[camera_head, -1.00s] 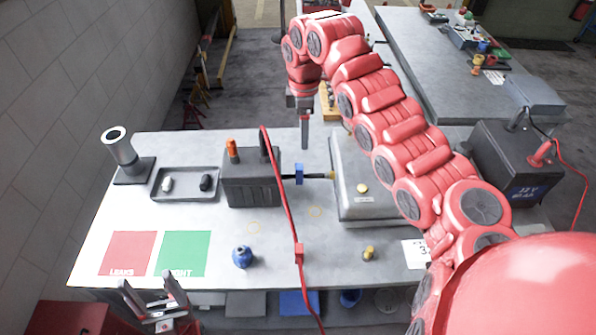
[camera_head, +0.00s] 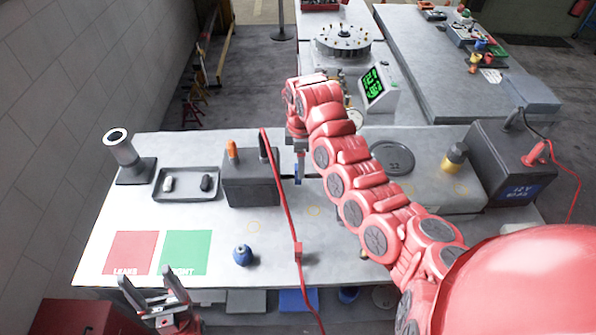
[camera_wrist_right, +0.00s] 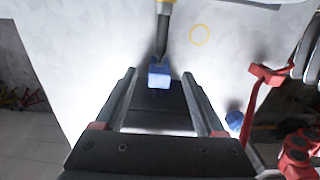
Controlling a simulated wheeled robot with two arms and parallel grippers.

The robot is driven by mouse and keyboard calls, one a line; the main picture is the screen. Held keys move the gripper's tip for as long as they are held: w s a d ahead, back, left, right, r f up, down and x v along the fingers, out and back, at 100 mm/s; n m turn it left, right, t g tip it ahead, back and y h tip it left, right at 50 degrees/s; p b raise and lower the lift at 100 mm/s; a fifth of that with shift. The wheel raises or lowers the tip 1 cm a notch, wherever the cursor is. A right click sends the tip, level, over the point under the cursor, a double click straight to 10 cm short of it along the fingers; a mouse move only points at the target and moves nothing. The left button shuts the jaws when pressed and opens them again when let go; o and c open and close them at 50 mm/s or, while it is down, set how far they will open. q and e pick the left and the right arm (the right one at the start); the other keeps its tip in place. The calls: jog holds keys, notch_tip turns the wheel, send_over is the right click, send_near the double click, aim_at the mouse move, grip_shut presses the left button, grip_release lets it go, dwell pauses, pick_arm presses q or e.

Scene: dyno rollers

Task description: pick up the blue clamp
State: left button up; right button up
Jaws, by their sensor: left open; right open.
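The blue clamp (camera_head: 298,173) sits on the dark hose at the right side of the black box (camera_head: 250,180), partly hidden by my right gripper in the head view. In the right wrist view the blue clamp (camera_wrist_right: 159,76) shows between the tips of my right gripper (camera_wrist_right: 158,73), with space on both sides. My right gripper (camera_head: 299,168) is open and points down at the clamp. I cannot tell whether the fingers reach fully around it. My left gripper (camera_head: 152,286) is open and empty at the table's front edge, away from the clamp.
A red cable (camera_head: 283,205) runs over the black box and down the table front. A small blue object (camera_head: 242,256) stands in front. A dark tray (camera_head: 185,184) and a metal cylinder stand (camera_head: 122,157) are left. Red and green squares (camera_head: 183,252) mark the front left.

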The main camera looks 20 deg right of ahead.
jog(key=f+p, duration=0.2)
jog(key=f, duration=0.1)
jog(key=shift+a+f, duration=0.3)
jog(key=shift+a, duration=0.1)
jog(key=shift+w+f, duration=0.1)
jog(key=shift+f, duration=0.25)
grip_shut()
